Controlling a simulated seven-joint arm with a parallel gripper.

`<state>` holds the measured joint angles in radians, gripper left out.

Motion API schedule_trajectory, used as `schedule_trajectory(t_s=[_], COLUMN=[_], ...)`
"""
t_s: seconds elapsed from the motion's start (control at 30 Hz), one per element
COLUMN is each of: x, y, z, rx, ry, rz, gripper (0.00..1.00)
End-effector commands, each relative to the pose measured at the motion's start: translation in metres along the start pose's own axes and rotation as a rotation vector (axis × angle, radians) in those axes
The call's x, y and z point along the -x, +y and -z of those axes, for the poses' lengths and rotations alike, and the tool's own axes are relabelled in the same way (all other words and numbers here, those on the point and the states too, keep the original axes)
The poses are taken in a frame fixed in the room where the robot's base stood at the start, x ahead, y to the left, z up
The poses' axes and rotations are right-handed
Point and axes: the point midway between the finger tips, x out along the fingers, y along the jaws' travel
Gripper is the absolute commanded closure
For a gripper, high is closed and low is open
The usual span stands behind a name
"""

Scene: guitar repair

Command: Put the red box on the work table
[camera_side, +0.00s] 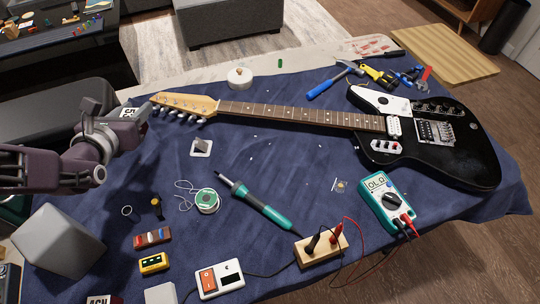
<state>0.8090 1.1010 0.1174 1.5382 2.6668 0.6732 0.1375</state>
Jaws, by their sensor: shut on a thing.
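My gripper (132,124) is at the left, above the blue cloth on the work table (290,190), near the guitar's headstock. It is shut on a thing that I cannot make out. No plain red box shows clearly. A small brownish-red block (152,238) with coloured parts on top lies on the cloth at the lower left, apart from my gripper.
A black guitar (440,160) lies across the back and right. A soldering iron (258,203), solder spool (207,201), teal multimeter (389,203), wooden terminal block (321,246) and yellow block (153,262) lie on the cloth. A grey cube (58,240) stands lower left. The cloth's middle has free room.

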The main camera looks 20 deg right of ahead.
Motion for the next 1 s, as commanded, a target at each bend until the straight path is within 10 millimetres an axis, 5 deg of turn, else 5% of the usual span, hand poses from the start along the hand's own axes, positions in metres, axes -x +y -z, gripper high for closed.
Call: schedule_trajectory(t_s=[0.2,0.47,1.0], x=[-0.018,-0.022,-0.059], y=[0.000,0.000,0.001], z=[0.043,0.052,0.142], rx=[-0.001,0.000,0.001], ry=[0.000,-0.002,-0.002], rz=[0.000,0.000,-0.001], gripper=[1.00,1.00,1.00])
